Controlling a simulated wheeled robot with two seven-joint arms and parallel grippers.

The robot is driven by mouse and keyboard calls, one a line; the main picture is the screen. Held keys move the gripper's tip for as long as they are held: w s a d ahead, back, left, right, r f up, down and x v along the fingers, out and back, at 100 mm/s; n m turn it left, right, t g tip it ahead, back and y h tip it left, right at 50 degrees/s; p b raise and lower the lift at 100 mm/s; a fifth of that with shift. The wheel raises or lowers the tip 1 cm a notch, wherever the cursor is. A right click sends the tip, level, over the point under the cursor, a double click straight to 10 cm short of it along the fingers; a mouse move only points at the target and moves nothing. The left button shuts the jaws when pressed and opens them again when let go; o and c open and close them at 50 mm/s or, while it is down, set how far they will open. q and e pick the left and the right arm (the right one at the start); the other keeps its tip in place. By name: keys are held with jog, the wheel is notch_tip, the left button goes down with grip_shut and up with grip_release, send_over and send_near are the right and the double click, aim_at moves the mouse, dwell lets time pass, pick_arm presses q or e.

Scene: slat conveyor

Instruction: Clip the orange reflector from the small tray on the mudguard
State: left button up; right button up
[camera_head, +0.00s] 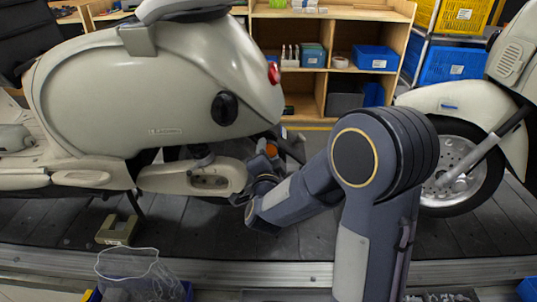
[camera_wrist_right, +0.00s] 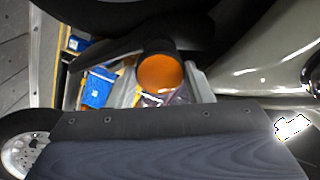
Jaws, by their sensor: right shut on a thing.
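The round orange reflector (camera_head: 271,150) shows beside the rear underside of the cream scooter. It shows larger in the right wrist view (camera_wrist_right: 160,73). My right gripper (camera_head: 267,160) is shut on the reflector, with its grey fingers on either side of it in the wrist view. The dark mudguard (camera_head: 293,146) is mostly hidden behind my arm in the head view. In the wrist view a black mudguard part (camera_wrist_right: 115,52) lies right at the reflector; I cannot tell whether they touch. My left gripper is out of view.
The cream scooter (camera_head: 150,95) stands on the dark slat conveyor (camera_head: 330,235). A second scooter's wheel (camera_head: 462,165) is at the right. Shelves with blue bins (camera_head: 375,58) stand behind. A bagged blue bin (camera_head: 185,290) and a tray of white parts (camera_head: 440,297) line the front edge.

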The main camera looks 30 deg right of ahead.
jog(key=shift+w+d, duration=0.1)
jog(key=shift+b+x, duration=0.6)
jog(key=shift+x, duration=0.8)
jog(key=shift+w, duration=0.15)
dwell(0.4)
jog(key=o, duration=1)
